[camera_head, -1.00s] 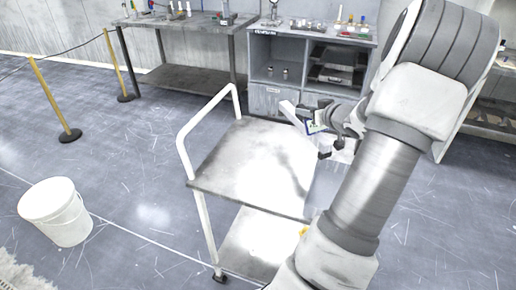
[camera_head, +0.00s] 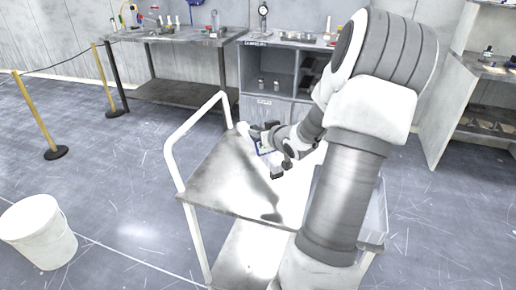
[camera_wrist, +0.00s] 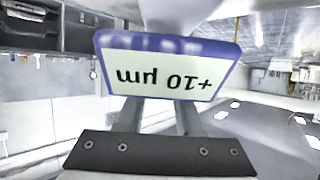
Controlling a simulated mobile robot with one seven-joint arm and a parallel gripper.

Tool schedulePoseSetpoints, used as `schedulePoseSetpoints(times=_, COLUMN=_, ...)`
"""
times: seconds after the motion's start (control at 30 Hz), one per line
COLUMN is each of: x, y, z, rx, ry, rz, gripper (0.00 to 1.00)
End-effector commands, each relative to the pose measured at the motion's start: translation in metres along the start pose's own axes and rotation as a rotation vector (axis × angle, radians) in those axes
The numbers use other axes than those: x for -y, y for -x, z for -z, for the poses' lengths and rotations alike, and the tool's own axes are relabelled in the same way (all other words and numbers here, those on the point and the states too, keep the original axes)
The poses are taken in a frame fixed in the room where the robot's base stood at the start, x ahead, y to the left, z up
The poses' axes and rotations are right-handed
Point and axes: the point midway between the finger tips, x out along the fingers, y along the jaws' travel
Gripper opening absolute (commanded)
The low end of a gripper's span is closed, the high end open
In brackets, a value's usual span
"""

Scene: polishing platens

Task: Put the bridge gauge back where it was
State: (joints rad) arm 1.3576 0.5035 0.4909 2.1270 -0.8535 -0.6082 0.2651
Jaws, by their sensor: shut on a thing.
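The bridge gauge (camera_head: 264,146) is a pale piece with a blue-framed display, held over the far part of the metal cart. In the wrist view the gauge (camera_wrist: 160,70) fills the upper middle, and its display reads "+10 µm" upside down. My gripper (camera_head: 272,152) is shut on it; its two fingers (camera_wrist: 156,118) show just below the display. The rest of the gauge is mostly hidden behind the display and my wrist. I cannot tell whether it touches the cart.
The cart (camera_head: 215,185) has a bare top and a white rail handle (camera_head: 178,135). Behind it stand a grey cabinet (camera_head: 264,107) and a workbench (camera_head: 165,37) with small items on top. A white bucket (camera_head: 37,230) and rope posts (camera_head: 38,115) are at left. A shelf unit (camera_head: 460,100) is at right.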

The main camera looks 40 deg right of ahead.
Motion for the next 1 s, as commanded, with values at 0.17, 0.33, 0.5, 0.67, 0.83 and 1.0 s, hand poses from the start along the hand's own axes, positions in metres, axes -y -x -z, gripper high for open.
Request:
schedulePoseSetpoints(times=0.17, x=0.003, y=-0.005, z=-0.006, rx=-0.003, ry=0.0, rz=-0.001, gripper=0.0)
schedulePoseSetpoints(times=0.33, x=0.003, y=-0.015, z=-0.03, rx=-0.002, ry=-0.002, rz=0.0, gripper=0.0)
schedulePoseSetpoints(times=0.5, x=0.003, y=-0.018, z=-0.036, rx=-0.004, ry=0.001, rz=-0.001, gripper=0.0)
schedulePoseSetpoints(times=0.67, x=0.003, y=-0.017, z=-0.036, rx=-0.004, ry=0.002, rz=-0.001, gripper=0.0)
schedulePoseSetpoints(times=0.83, x=0.003, y=-0.018, z=-0.041, rx=0.0, ry=0.0, rz=-0.001, gripper=0.4)
schedulePoseSetpoints(times=1.0, x=0.003, y=-0.018, z=-0.04, rx=0.0, ry=0.0, rz=-0.001, gripper=0.65)
